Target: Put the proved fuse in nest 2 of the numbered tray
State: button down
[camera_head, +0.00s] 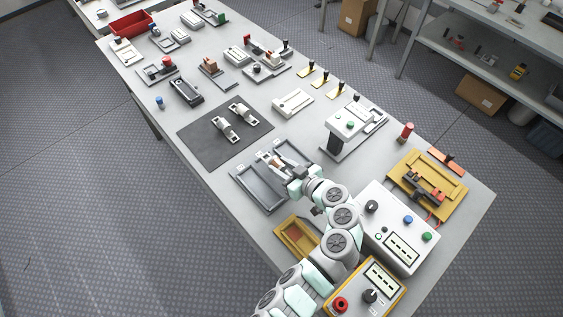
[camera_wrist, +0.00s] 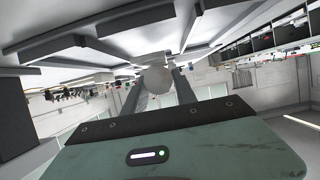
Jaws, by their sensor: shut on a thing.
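My gripper (camera_head: 272,162) is shut over the grey numbered tray (camera_head: 240,180) in the head view. A pale fuse (camera_head: 265,158) shows at its fingertips, above or in the tray's far part. The arm and gripper hide some of the tray. In the wrist view my fingers (camera_wrist: 158,88) close on the rounded pale end of the fuse (camera_wrist: 157,78). The tray's grey walls (camera_wrist: 110,22) show close by at the top of that view. I cannot tell which nest the fuse is over, or whether it touches the tray; no numbers are readable.
A white tester on a stand (camera_head: 348,120) is to the right. A yellow fixture (camera_head: 445,180), white control box (camera_head: 397,228) and yellow bin (camera_head: 291,240) are near my arm.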

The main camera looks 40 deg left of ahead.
jog(key=shift+f, duration=0.3)
jog(key=shift+f+b, duration=0.95)
jog(key=shift+b, duration=0.2)
jog(key=c, duration=0.9)
grip_release()
